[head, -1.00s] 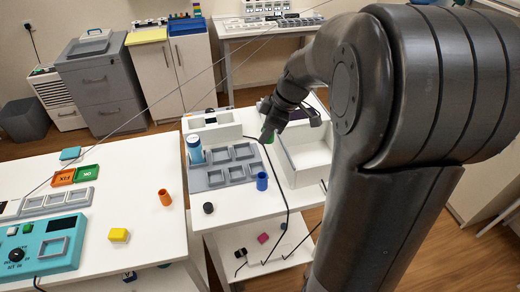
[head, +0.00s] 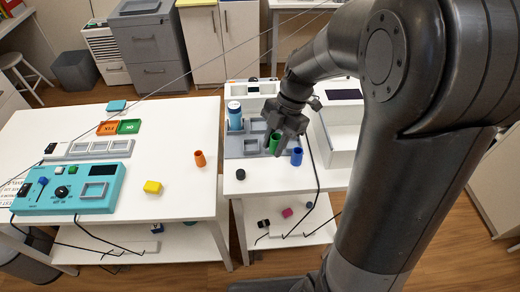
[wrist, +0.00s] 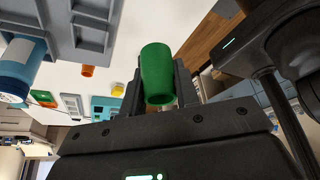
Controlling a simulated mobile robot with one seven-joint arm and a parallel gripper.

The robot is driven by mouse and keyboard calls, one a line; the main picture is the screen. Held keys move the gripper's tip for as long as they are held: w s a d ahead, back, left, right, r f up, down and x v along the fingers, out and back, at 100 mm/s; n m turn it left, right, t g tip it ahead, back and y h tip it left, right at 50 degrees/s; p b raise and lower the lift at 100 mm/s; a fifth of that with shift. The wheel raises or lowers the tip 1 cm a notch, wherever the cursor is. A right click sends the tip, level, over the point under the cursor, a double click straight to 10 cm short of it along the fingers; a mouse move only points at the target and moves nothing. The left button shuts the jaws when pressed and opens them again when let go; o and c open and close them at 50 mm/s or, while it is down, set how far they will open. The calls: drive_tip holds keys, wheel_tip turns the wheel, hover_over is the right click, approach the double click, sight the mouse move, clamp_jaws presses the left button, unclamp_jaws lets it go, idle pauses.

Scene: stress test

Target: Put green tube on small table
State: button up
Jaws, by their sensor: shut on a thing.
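The green tube (wrist: 157,72) is clamped between the two dark fingers of my gripper (wrist: 158,85) in the wrist view. In the head view my gripper (head: 280,136) holds the green tube (head: 275,142) above the right white table (head: 258,187), over the grey compartment tray (head: 243,154). A left white table (head: 130,210) stands beside it across a narrow gap. I cannot tell which of these is the small table.
A blue tube (head: 296,157) and a light-blue bottle (head: 235,116) stand near my gripper. A white bin (head: 342,158) is to the right. The left table holds an orange tube (head: 200,158), a yellow block (head: 152,187) and a teal device (head: 70,190); bare surface lies around them.

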hover_over(247, 169)
drive_tip(key=d, duration=0.1)
drive_tip(key=f, duration=0.2)
drive_tip(key=w+f, duration=0.1)
drive_tip(key=f, duration=0.1)
drive_tip(key=shift+d, duration=0.1)
drive_tip(key=shift+f, duration=1.95)
drive_tip(key=shift+f, duration=0.1)
drive_tip(key=o, duration=0.8)
drive_tip(key=shift+c, duration=0.2)
drive_tip(key=v, duration=1.2)
drive_tip(key=s+d+r+m+t+h, duration=0.1)
drive_tip(key=s+d+r+m+t, duration=0.3)
drive_tip(key=s+m, duration=0.5)
drive_tip(key=s+d+r+m+t+h, duration=0.2)
drive_tip(key=s+d+r+m+t, duration=0.2)
drive_tip(key=s+m, duration=0.5)
drive_tip(key=d+r+m, duration=0.1)
drive_tip(key=d+m, duration=0.1)
drive_tip(key=m, duration=0.5)
drive_tip(key=shift+r+m+h, duration=0.3)
drive_tip(key=shift+m, duration=0.1)
